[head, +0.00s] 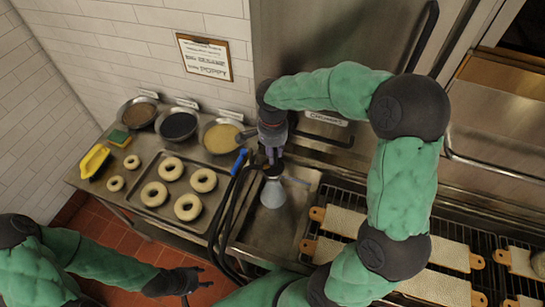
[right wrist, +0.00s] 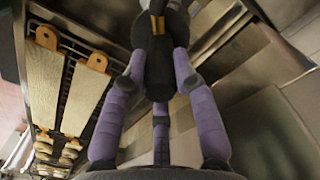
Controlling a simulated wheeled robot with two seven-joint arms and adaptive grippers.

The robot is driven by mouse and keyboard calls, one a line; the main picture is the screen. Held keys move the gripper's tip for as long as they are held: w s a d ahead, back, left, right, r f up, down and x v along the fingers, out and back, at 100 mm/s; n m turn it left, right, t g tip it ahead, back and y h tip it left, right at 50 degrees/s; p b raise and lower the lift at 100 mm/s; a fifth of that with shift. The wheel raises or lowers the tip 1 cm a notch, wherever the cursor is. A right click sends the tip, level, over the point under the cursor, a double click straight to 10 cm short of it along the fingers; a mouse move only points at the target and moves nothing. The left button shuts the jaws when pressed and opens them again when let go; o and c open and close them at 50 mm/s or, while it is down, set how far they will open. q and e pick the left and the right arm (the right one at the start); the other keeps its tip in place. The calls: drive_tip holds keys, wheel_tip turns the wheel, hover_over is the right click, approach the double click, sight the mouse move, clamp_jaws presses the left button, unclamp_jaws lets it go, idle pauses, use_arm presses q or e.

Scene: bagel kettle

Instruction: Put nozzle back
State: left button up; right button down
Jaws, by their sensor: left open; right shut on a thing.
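The nozzle (head: 272,193), with a pale grey cone-shaped head pointing down, hangs over the metal sink area (head: 260,230) in the head view. My right gripper (head: 272,152) is shut on it from above. In the right wrist view its purple fingers (right wrist: 160,120) close around a black part of the nozzle (right wrist: 158,55) with a yellow band. A blue piece (head: 240,161) and black hoses (head: 222,215) are beside the gripper at left; how they join the nozzle is unclear. My left gripper (head: 187,281) is open and empty at lower left. The nozzle's resting place cannot be made out.
A tray of bagels (head: 172,210) and several bowls, one yellow-filled (head: 220,137), stand left of the hoses. A yellow container (head: 94,161) is at the counter's left end. Bagel boards (head: 343,221) lie on the dark grill to the right. A metal wall rises behind.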

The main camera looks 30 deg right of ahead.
drive_tip(key=shift+w+d+f, duration=0.25)
drive_tip(key=shift+w+f, duration=0.2)
drive_tip(key=shift+f, duration=0.15)
drive_tip(key=shift+w+f, duration=0.15)
drive_tip(key=shift+f, duration=0.65)
drive_tip(key=shift+w+f, duration=0.1)
drive_tip(key=shift+f, duration=0.65)
drive_tip(key=shift+s, duration=0.1)
drive_tip(key=shift+f+b, duration=0.2)
drive_tip(key=shift+b, duration=0.2)
drive_tip(key=c, duration=1)
unclamp_jaws()
drive_tip(key=shift+o, duration=0.2)
